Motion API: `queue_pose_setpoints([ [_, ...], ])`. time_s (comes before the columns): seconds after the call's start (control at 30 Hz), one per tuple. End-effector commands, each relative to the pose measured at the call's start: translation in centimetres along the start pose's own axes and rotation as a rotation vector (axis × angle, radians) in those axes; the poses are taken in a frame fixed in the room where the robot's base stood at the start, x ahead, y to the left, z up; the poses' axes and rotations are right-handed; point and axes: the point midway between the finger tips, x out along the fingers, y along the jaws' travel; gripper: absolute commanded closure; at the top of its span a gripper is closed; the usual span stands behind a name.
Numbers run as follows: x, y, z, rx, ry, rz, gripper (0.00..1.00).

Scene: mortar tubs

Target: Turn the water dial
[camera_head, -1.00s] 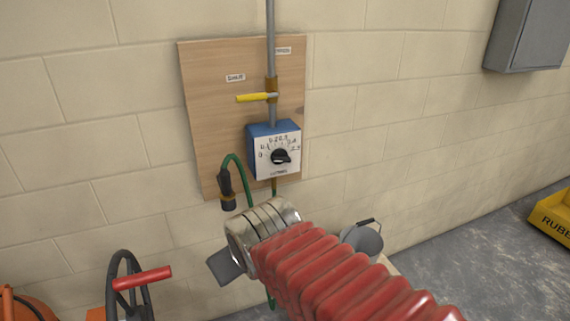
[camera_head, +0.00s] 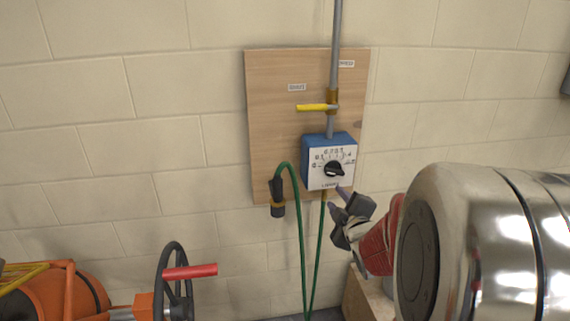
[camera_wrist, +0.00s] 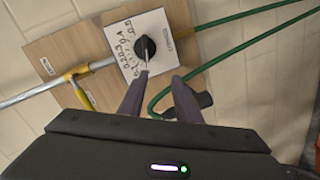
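The water dial is a black round knob (camera_head: 334,169) with a pale pointer line, on a white scale plate (camera_head: 318,178) fronting a blue box (camera_head: 332,143). In the head view the pointer is toward the lower right. The knob (camera_wrist: 145,48) also shows in the wrist view, just beyond the fingertips. My gripper (camera_head: 337,200) is just below and in front of the box. In the wrist view my gripper (camera_wrist: 160,76) has its two dark fingers apart, with nothing between them. The left fingertip looks close to the knob; I cannot tell whether it touches.
A wooden board (camera_head: 270,130) on the block wall carries a grey pipe (camera_head: 336,50) and a yellow valve lever (camera_head: 312,107). A green hose (camera_head: 300,230) with a black nozzle (camera_head: 277,200) hangs left of the box. An orange machine with a black wheel (camera_head: 165,290) stands lower left.

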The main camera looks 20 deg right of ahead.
Motion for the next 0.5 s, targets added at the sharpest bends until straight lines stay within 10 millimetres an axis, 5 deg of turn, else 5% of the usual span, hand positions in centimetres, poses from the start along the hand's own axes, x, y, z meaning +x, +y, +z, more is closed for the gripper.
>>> queue_pose_setpoints([
  [0.2,0.6,0.5,3.4,-0.128,0.083,0.108,0.7],
  [0.5,0.2,1.0,4.7,-0.202,0.139,0.189,0.7],
])
